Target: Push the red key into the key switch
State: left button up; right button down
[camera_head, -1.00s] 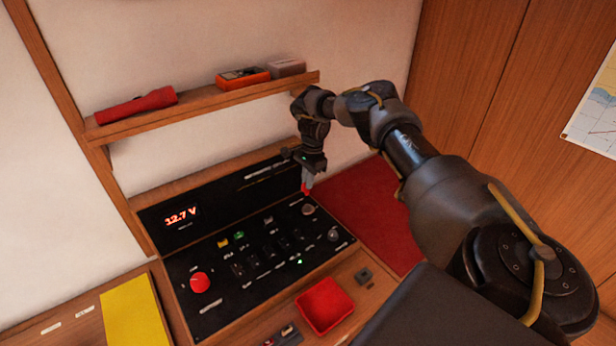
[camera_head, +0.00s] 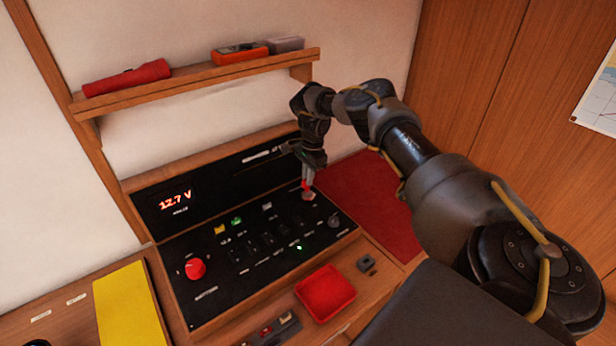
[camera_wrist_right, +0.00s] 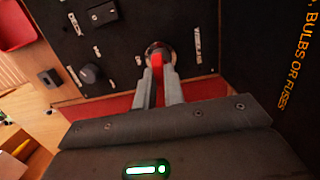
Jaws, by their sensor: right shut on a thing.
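The red key (camera_head: 306,184) is between the fingers of my right gripper (camera_head: 307,176), which is shut on it above the upper right of the black switch panel (camera_head: 232,291). In the right wrist view the key (camera_wrist_right: 157,61) shows as a red strip between the two grey fingertips (camera_wrist_right: 159,72). Its far end is at the round metal key switch (camera_wrist_right: 160,49). The key switch (camera_head: 308,196) also shows just below the key in the head view. I cannot tell how deep the key sits. My left gripper is not in view.
The panel holds a red knob (camera_head: 195,268), several small switches and a grey knob (camera_head: 334,220). A red tray (camera_head: 325,292) lies in front. A shelf (camera_head: 190,84) with a red flashlight (camera_head: 127,78) is above. A red mat (camera_head: 372,205) lies to the right.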

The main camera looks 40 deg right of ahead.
jog(key=shift+p, duration=0.3)
dwell(0.9)
jog(key=shift+f+b, duration=0.3)
jog(key=shift+f, duration=0.3)
dwell(0.9)
jog(key=shift+f+b, duration=0.45)
jog(key=shift+f, duration=0.65)
dwell(1.4)
jog(key=c, duration=1.4)
grip_release()
jog(key=r, duration=0.2)
jog(key=r+b, duration=0.1)
jog(key=r, duration=0.1)
jog(key=r+b, duration=0.1)
jog(key=r, duration=0.1)
jog(key=shift+d+r, duration=0.3)
jog(key=shift+d, duration=0.1)
jog(key=shift+r, duration=0.45)
